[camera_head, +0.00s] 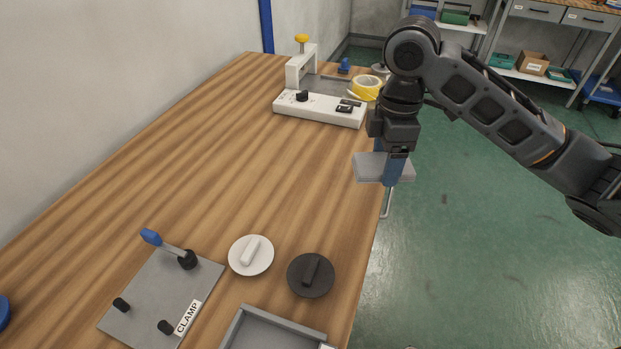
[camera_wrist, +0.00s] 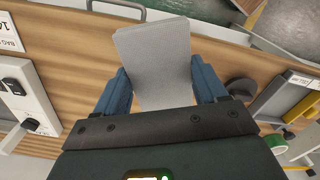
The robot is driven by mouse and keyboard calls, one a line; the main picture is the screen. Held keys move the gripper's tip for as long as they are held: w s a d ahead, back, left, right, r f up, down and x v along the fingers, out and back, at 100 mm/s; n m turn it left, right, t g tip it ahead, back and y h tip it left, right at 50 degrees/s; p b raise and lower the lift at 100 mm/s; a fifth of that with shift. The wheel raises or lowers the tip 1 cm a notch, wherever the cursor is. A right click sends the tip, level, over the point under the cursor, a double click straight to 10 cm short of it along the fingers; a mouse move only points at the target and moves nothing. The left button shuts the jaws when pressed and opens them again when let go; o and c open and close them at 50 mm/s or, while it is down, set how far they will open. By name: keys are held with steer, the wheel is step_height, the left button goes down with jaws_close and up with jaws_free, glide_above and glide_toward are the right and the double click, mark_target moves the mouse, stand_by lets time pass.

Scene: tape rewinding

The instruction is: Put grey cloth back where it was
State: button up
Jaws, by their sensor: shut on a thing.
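The grey cloth (camera_head: 366,167) is a flat, light grey rectangular piece. It is held between the blue fingers of my gripper (camera_head: 388,166), above the right edge of the wooden table. In the wrist view the cloth (camera_wrist: 155,50) spans the space between the two fingers of my gripper (camera_wrist: 159,72) and extends past their tips. The wood grain shows on either side of it. Whether the cloth touches the table edge, I cannot tell.
A white machine (camera_head: 318,108) with a yellow tape roll (camera_head: 366,87) stands at the far end of the table (camera_head: 200,150). Nearer are a white disc (camera_head: 240,262), a dark disc (camera_head: 302,284), a clamp plate (camera_head: 150,300) and a grey tray (camera_head: 236,327). The table's middle is clear.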

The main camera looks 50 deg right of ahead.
glide_above(326, 191)
step_height(326, 191, down, 7)
steer(key=shift+r, duration=0.1)
steer(key=shift+f, duration=2.05)
steer(key=o, duration=1)
steer(key=shift+f, duration=0.1)
step_height(326, 191, up, 12)
steer(key=shift+r+p, duration=0.15)
steer(key=shift+p, duration=0.25)
steer(key=shift+a, duration=0.1)
